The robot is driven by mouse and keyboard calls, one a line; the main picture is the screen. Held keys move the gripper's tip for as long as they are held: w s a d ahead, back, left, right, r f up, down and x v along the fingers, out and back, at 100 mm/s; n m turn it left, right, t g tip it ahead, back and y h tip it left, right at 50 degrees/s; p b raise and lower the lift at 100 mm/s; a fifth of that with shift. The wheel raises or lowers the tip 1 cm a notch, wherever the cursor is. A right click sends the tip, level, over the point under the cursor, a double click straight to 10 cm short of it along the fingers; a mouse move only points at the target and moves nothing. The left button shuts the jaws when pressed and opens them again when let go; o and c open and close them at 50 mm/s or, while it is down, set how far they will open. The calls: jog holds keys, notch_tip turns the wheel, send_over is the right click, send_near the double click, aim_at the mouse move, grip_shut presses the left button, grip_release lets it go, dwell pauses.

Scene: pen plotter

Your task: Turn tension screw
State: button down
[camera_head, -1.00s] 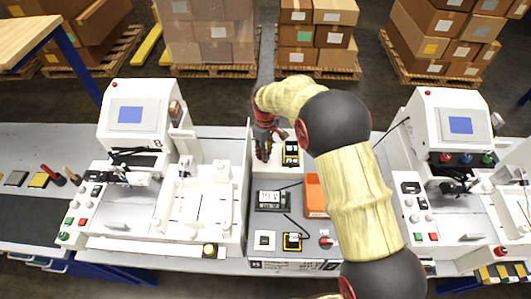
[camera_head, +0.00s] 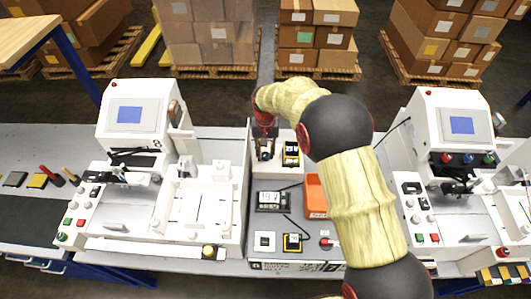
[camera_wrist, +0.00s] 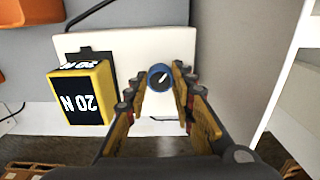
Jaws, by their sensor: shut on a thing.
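The tension screw is a round blue knob with a dark face and a white pointer line; in the wrist view the tension screw (camera_wrist: 159,77) stands on a white panel (camera_wrist: 135,45). My gripper (camera_wrist: 160,82) has one finger on each side of the knob and is shut on it. The pointer line slants toward the upper right. In the head view my gripper (camera_head: 265,151) is over the white block at the back of the middle station, and the knob is mostly hidden there.
A yellow and black block marked 20 N (camera_wrist: 82,95) sits close left of the knob in the wrist view. An orange tray (camera_head: 316,196) lies nearer in the head view. White plotter machines (camera_head: 133,118) stand on both sides.

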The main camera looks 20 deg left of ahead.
aim_at(265, 154)
jog(key=shift+m, duration=2.1)
jog(key=c, duration=1.5)
grip_release()
jog(key=shift+r, duration=0.1)
notch_tip(265, 154, up, 12)
